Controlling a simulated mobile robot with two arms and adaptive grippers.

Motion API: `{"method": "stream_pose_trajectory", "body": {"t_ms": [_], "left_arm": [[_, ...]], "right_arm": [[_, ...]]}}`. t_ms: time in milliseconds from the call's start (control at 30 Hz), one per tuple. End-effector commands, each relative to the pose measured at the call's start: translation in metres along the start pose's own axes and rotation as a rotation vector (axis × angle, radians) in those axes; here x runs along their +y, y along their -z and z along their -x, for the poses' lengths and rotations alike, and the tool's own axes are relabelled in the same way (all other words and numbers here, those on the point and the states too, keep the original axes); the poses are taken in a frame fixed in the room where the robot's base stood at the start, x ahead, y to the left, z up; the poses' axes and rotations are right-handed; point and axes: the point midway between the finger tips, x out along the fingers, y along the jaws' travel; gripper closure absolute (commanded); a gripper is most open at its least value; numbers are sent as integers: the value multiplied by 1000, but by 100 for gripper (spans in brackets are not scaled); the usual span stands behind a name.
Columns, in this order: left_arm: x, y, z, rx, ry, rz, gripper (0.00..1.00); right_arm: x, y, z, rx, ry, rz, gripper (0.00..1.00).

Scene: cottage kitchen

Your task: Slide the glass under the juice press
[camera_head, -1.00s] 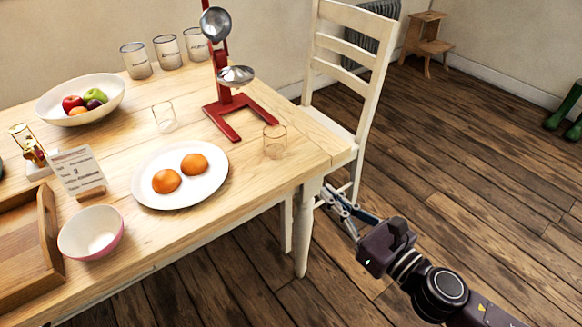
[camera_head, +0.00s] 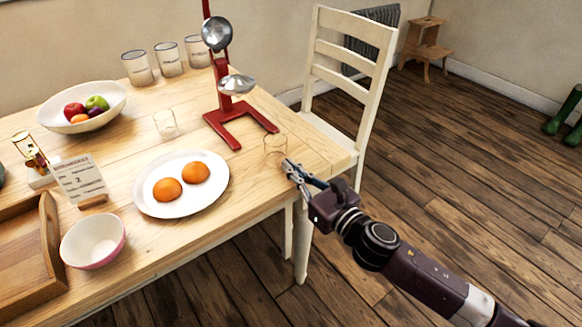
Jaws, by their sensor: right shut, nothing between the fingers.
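A red juice press (camera_head: 224,112) with a metal cup and a metal cone stands near the back right of the wooden table. A clear glass (camera_head: 275,149) stands upright near the table's right edge, in front of the press's base. A second clear glass (camera_head: 165,123) stands left of the press. My right gripper (camera_head: 289,167) is shut and empty, its tips close beside the right-hand glass on its near right side. I cannot tell whether they touch it. My left gripper is not in view.
A white plate (camera_head: 181,211) with two orange fruits lies left of the right-hand glass. A fruit bowl (camera_head: 60,117), several jars, a card (camera_head: 80,179), a pink bowl (camera_head: 112,247) and a wooden tray (camera_head: 50,236) are farther left. A white chair (camera_head: 351,70) stands beyond the table's right end.

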Motion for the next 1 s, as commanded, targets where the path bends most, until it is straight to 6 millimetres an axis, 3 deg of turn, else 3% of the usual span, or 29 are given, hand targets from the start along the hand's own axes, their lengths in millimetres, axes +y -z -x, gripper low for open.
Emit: {"method": "stream_pose_trajectory", "body": {"t_ms": [400, 500, 700, 1000], "left_arm": [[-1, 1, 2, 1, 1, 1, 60], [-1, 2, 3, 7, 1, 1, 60], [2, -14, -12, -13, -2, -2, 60], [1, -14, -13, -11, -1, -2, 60]], "right_arm": [[0, 0, -5, 0, 0, 0, 100], [0, -1, -14, -1, 1, -1, 100], [0, -1, -36, -1, 0, -1, 100], [0, 0, -38, 0, 0, 0, 100]]}}
